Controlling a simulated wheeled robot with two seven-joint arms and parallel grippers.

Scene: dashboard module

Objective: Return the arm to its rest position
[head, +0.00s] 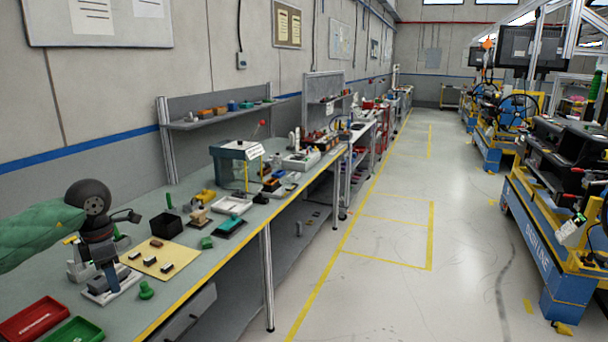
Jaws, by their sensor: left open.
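My left arm, in a green sleeve, reaches in from the left over the workbench (205,275). My left gripper (106,277) points down at the bench's near left part, over a small grey-white fixture (122,290). It is open, and I see nothing held in it. Whether its fingertips touch the fixture I cannot tell. My right gripper is not in view.
Close to the gripper are a tan board (160,258) with small dark parts, a black bin (166,225), a green knob (147,290) and a red tray (35,320). A black dashboard module (560,150) stands on a blue cart across the clear aisle (390,270).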

